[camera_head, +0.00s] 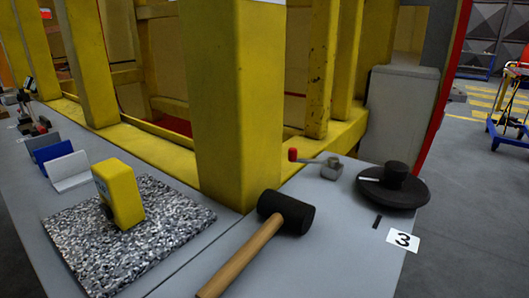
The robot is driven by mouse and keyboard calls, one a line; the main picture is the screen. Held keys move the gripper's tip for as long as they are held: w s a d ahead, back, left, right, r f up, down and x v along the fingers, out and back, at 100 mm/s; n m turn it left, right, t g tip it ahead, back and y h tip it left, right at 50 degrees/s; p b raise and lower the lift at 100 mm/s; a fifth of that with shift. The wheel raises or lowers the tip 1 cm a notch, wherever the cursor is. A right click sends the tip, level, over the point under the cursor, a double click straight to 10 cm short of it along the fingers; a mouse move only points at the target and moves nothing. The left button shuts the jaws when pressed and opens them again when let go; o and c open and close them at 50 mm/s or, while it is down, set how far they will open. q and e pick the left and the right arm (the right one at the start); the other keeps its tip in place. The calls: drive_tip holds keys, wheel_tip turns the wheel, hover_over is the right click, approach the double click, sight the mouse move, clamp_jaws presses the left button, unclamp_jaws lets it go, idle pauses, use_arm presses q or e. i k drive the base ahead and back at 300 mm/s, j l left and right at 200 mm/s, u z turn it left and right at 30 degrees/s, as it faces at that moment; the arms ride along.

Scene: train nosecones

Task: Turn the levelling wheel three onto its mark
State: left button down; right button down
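The levelling wheel three (408,193) is a black disc with a raised black hub, lying flat near the right corner of the grey bench. A short white line (369,180) shows on its left side, pointing left. A short dark mark (377,222) lies on the bench in front of the wheel, left of a white card with the number 3 (403,240). The white line and the dark mark are apart, not lined up. Neither of my grippers is in view.
A black-headed mallet (286,211) with a wooden handle lies left of the wheel. A grey block with a red-knobbed lever (331,169) stands behind it. A yellow post (230,100) rises from the bench. A speckled mat (170,225) holds a yellow block (121,194).

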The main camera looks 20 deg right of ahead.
sight(392, 184)
drive_tip(key=l+z, duration=0.1)
drive_tip(key=z, duration=1.1)
